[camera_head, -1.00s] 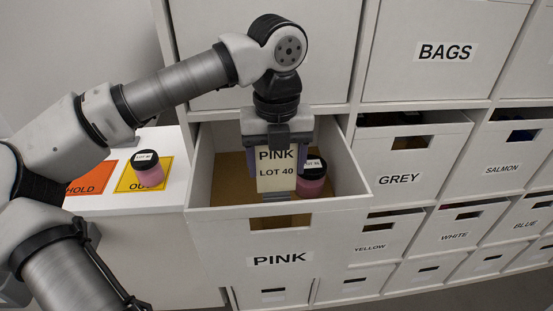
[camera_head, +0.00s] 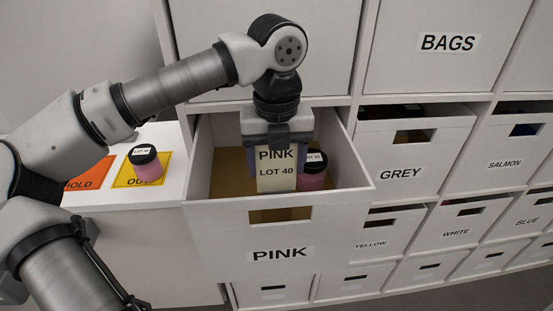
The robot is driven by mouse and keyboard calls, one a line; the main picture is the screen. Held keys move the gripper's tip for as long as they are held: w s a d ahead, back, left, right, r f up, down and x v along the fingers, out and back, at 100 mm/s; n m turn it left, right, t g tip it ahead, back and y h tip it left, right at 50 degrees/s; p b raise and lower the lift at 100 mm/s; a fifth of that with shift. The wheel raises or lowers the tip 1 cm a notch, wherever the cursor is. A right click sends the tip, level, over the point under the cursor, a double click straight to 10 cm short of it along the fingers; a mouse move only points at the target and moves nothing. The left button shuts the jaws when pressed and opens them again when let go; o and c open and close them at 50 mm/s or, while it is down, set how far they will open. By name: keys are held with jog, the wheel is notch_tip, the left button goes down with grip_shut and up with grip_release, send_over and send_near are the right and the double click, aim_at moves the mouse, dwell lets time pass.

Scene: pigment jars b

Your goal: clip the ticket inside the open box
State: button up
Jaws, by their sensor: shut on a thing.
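My gripper (camera_head: 278,150) is shut on a cream ticket (camera_head: 276,179) printed "PINK LOT 40" and points down into the open box (camera_head: 226,228). The box is a white pulled-out drawer labelled "PINK" with a cut-out in its front. The ticket hangs upright, facing me, its lower end below the level of the box's front rim. I cannot tell whether it touches a wall. A pink jar with a black lid (camera_head: 312,181) stands inside the box just right of the ticket, partly hidden by it. The fingertips are mostly hidden behind the ticket.
Another pink jar with a black lid (camera_head: 147,165) stands on a yellow mat (camera_head: 123,177) on the white counter at left, beside an orange "HOLD" mat (camera_head: 88,175). The grey drawer (camera_head: 405,160) stands close to the box's right. More labelled drawers fill the right side.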

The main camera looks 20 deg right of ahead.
jog(key=shift+f+b, duration=0.95)
jog(key=shift+f, duration=0.15)
jog(key=o, duration=1)
jog(key=shift+r, duration=0.15)
jog(key=shift+r+p, duration=1.85)
jog(key=shift+r, duration=1.1)
